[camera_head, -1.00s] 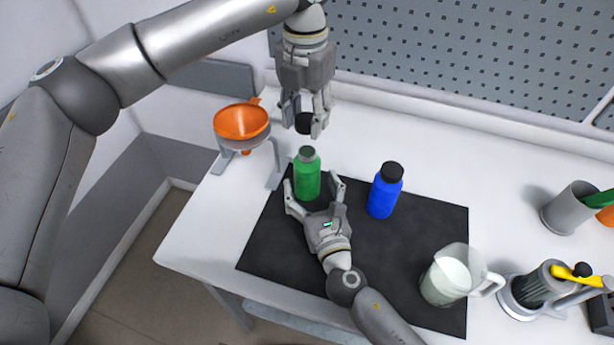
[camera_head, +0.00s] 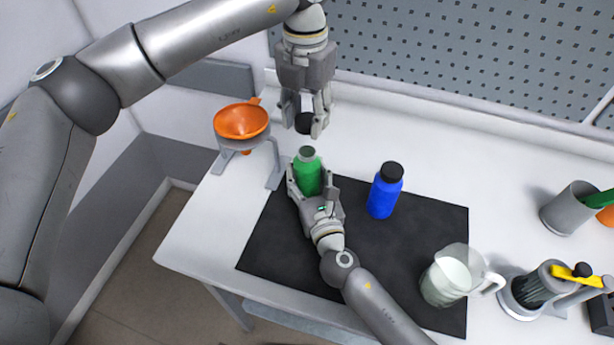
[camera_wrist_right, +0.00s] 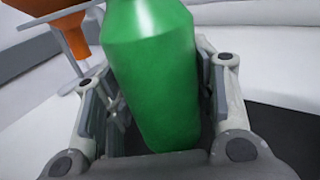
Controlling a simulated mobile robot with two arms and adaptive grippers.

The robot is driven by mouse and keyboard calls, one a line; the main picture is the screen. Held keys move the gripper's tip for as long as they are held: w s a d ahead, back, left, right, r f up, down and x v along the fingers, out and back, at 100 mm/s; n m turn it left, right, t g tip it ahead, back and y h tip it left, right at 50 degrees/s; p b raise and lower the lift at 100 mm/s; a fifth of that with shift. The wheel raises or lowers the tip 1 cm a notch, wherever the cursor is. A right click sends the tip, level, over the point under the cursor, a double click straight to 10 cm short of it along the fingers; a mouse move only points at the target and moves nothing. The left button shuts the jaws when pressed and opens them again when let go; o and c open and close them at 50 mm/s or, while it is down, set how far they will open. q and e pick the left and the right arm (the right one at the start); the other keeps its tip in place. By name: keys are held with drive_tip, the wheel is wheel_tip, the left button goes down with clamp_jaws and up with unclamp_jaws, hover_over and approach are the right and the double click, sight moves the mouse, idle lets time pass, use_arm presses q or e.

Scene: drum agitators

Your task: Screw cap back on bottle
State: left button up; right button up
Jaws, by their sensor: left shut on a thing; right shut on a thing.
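The green bottle (camera_head: 307,175) stands upright and uncapped at the back left of the black mat (camera_head: 420,215). My right gripper (camera_head: 310,190) is shut on its body from the front. In the right wrist view the green bottle (camera_wrist_right: 155,75) fills the space between the fingers. A black cap (camera_head: 304,123) is held between the fingertips of my left gripper (camera_head: 305,120), which points down. The cap is above the bottle's neck and apart from it.
A blue bottle (camera_head: 385,192) with a black cap stands right of the green one. An orange funnel (camera_head: 241,121) sits on a grey stand at left. A clear pitcher (camera_head: 452,278), a grey cup (camera_head: 568,208) and a dark cylindrical container (camera_head: 535,290) stand at right.

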drive_tip(key=c, duration=0.5)
use_arm(q)
hover_over(307, 146)
drive_tip(key=s, duration=0.2)
drive_tip(key=shift+w+f, duration=0.1)
drive_tip(key=shift+f, duration=2.35)
drive_tip(key=shift+a+f, duration=0.1)
drive_tip(key=shift+f, duration=0.8)
drive_tip(key=shift+f, duration=0.6)
